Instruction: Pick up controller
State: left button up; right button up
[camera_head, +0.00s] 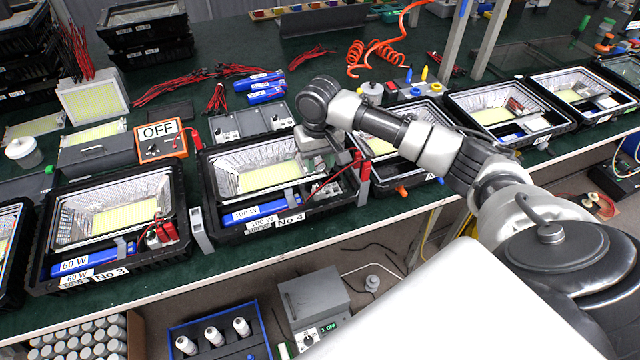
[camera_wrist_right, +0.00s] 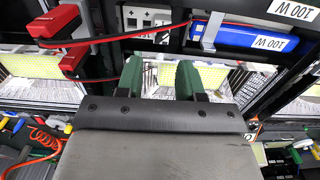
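My right gripper (camera_head: 325,160) reaches over the No 4 housing (camera_head: 262,232), a black frame with a reflector and yellow LED panel. In the right wrist view its two green fingers (camera_wrist_right: 160,78) stand apart with a gap between them. A small pale part with dark marks (camera_wrist_right: 148,16) lies beyond the fingertips; it may be the controller, but I cannot tell for sure. A blue 100 W driver (camera_head: 254,212) sits in the housing, and it also shows in the right wrist view (camera_wrist_right: 238,34). My left gripper is not in view.
Red connectors with wires (camera_wrist_right: 62,24) lie close to the fingers. The No 3 housing (camera_head: 105,275) stands to the left, with an orange OFF box (camera_head: 160,143) behind. More housings (camera_head: 510,112) line the bench to the right. Red wires (camera_head: 200,78) lie on the green bench top.

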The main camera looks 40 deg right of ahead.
aim_at(320, 186)
jog(key=f, duration=0.3)
jog(key=shift+s+f, duration=0.1)
jog(key=shift+s, duration=0.25)
jog(key=shift+f, duration=0.3)
jog(key=f, duration=0.4)
jog(key=shift+a+f+p, duration=0.2)
jog(key=shift+p, duration=0.15)
jog(key=shift+f, duration=0.25)
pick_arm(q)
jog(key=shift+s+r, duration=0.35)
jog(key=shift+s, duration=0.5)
pick_arm(e)
jog(key=c, duration=0.6)
jog(key=shift+r, duration=0.1)
jog(key=shift+c, duration=0.2)
notch_tip(320, 186, up, 9)
jog(key=shift+r, duration=0.55)
